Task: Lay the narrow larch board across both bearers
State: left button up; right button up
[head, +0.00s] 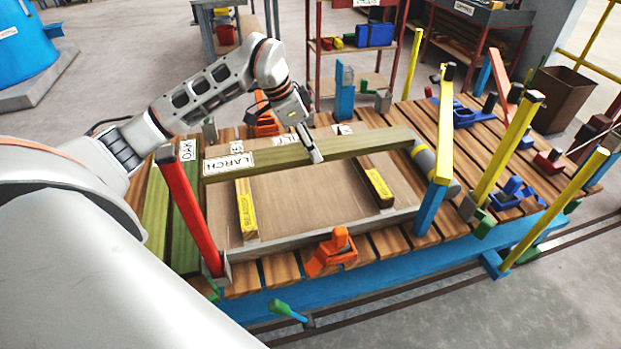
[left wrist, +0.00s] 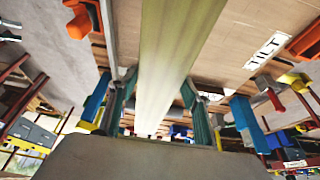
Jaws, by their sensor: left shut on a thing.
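The narrow larch board (head: 365,146), pale green with a LARCH label at its left end, runs left to right over the far part of the brown panel. My left gripper (head: 314,154) is shut on it near mid-length; in the left wrist view the board (left wrist: 172,50) passes between the fingers (left wrist: 155,112). The left bearer (head: 247,212) and right bearer (head: 379,188), with yellow labelled faces, run front to back on the panel. The board crosses their far ends in the picture; I cannot tell whether it touches them. My right gripper is not in view.
A dark green OAK board (head: 186,220) lies at the left by a red post (head: 189,210). An orange clamp (head: 333,250) sits at the front rail.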

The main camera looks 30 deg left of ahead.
aim_at(294, 152)
pick_arm(q)
notch_tip(294, 152, down, 12)
jog(key=shift+r+b, duration=0.1)
jog(key=shift+b, duration=0.4)
jog(key=o, duration=1.6)
jog(key=shift+f, duration=0.25)
jog(key=shift+o, duration=0.2)
jog(key=shift+r, duration=0.1)
jog(key=p+v, duration=0.1)
jog(key=v, duration=1.1)
jog(key=shift+r, duration=0.1)
